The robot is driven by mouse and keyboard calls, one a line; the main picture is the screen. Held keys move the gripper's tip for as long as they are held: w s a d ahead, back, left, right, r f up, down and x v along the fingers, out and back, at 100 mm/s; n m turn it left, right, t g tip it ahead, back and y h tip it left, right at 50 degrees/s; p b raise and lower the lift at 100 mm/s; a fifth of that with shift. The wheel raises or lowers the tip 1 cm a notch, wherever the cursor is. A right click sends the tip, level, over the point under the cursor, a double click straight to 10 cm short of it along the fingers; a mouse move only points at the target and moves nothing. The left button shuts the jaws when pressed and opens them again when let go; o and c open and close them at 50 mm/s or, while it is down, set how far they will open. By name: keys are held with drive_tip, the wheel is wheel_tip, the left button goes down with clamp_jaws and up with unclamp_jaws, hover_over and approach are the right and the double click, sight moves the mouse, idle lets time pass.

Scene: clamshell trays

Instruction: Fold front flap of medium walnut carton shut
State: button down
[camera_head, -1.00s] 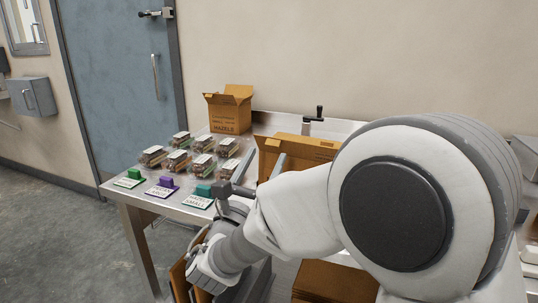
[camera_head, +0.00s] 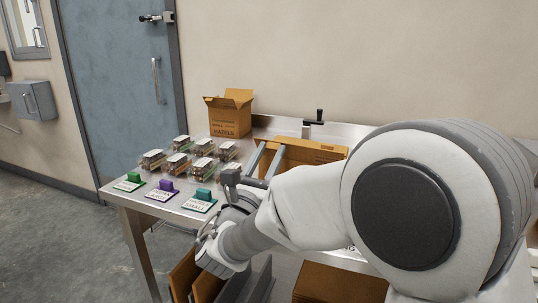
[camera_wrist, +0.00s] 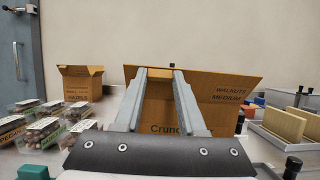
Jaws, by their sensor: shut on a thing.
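The medium walnut carton (camera_wrist: 228,100) is brown cardboard marked "WALNUTS MEDIUM". It stands directly ahead in the wrist view, with a wide panel raised at its top and lettering starting "Crunc" lower down. In the head view the carton (camera_head: 316,150) shows behind my arm, its lower part hidden. My gripper (camera_wrist: 160,75) has its two grey fingers reaching over the carton, apart with cardboard showing between them. It is shut on the carton; which flap or edge is between the tips I cannot tell. The fingers (camera_head: 267,160) also show at the carton's left in the head view.
Another open carton (camera_head: 230,115) stands at the back left of the steel table (camera_head: 150,205). Several clamshell packs (camera_head: 203,147) and green, purple and teal label stands (camera_head: 163,190) lie left of my gripper. Trays (camera_wrist: 285,122) lie right of the carton. Flat cardboard is stored below.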

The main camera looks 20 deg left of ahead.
sight(273, 145)
drive_tip(key=shift+r, duration=0.15)
drive_tip(key=r+g+p, duration=0.1)
drive_tip(key=p, duration=0.2)
drive_tip(key=r+g+p, duration=0.1)
drive_tip(key=p, duration=0.1)
drive_tip(key=shift+w+p, duration=0.3)
drive_tip(key=shift+p, duration=0.1)
drive_tip(key=g+p, duration=0.2)
drive_tip(key=p, duration=0.2)
drive_tip(key=w+r+g+p, duration=0.1)
drive_tip(key=p, duration=0.2)
drive_tip(key=shift+w+d+r+g+y+p, duration=0.2)
drive_tip(key=shift+w+g+y+p, duration=0.1)
drive_tip(key=shift+g+y+p, duration=0.1)
drive_tip(key=w+g+p, duration=0.1)
drive_tip(key=g+p, duration=0.1)
drive_tip(key=p, duration=0.3)
drive_tip(key=w+r+g+p, duration=0.1)
drive_tip(key=g+p, duration=0.1)
drive_tip(key=p, duration=0.4)
drive_tip(key=shift+w+y, duration=0.3)
drive_tip(key=w+f+g+y+p, duration=0.1)
drive_tip(key=w+f+g+p, duration=0.2)
drive_tip(key=w+g+p, duration=0.4)
drive_tip(key=shift+w+d+f+n+g+p, duration=0.15)
drive_tip(key=shift+d+f+n+g+p, duration=0.2)
drive_tip(key=shift+g+p, duration=3.9)
drive_tip(key=shift+w+t+p, duration=0.1)
drive_tip(key=shift+t+p, duration=0.6)
drive_tip(key=shift+t, duration=0.15)
